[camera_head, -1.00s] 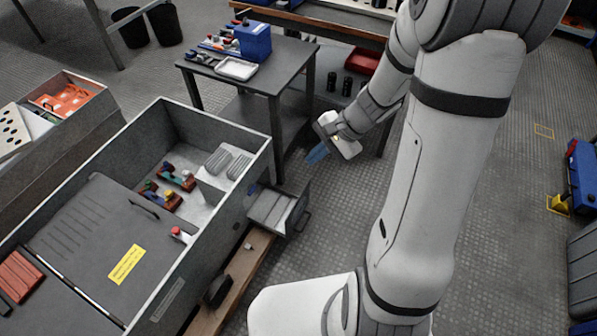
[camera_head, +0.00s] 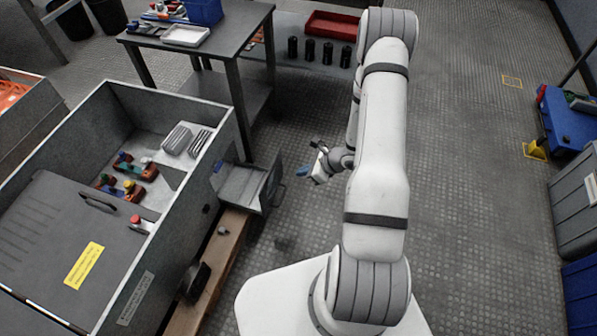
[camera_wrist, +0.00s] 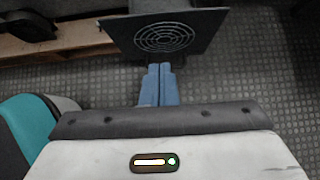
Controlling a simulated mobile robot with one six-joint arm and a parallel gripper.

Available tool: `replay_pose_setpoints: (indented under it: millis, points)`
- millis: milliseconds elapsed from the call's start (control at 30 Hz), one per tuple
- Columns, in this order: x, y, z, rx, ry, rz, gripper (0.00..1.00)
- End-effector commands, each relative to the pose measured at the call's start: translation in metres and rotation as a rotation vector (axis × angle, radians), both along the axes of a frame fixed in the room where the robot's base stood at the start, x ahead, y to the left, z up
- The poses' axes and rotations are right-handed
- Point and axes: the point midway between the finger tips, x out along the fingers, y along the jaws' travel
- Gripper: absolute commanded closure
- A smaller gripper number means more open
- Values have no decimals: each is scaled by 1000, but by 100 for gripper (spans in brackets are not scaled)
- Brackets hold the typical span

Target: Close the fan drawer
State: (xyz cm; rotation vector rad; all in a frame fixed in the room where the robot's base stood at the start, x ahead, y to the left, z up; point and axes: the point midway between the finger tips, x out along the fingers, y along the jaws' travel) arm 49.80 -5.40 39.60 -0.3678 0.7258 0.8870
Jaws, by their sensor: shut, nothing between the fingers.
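The fan drawer (camera_head: 240,186) sticks out from the right side of the grey cabinet (camera_head: 160,213), pulled open, with a handle on its outer face. In the wrist view its dark panel with a round fan grille (camera_wrist: 164,38) lies just beyond my fingertips. My gripper (camera_head: 303,171) is to the right of the drawer in the head view, with a gap between them. Its blue fingers (camera_wrist: 160,72) are together and hold nothing. In the wrist view the fingertips lie close to the panel's lower edge; I cannot tell whether they touch it.
A wooden pallet (camera_head: 215,262) lies under the cabinet. A dark table (camera_head: 235,48) with a white tray (camera_head: 186,35) stands behind the drawer. A red tray (camera_head: 332,24) is at the back. The floor right of my arm is clear up to a blue case (camera_head: 568,122).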

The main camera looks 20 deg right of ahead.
Motion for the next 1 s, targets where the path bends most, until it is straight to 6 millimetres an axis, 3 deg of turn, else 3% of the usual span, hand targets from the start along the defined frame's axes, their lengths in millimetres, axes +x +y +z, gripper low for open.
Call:
replay_pose_setpoints:
  millis: [333,600,1000]
  points:
    - [30,45,-56,0,1,6,100]
    - [51,72,-54,0,0,6,100]
    - [54,77,-53,0,0,6,100]
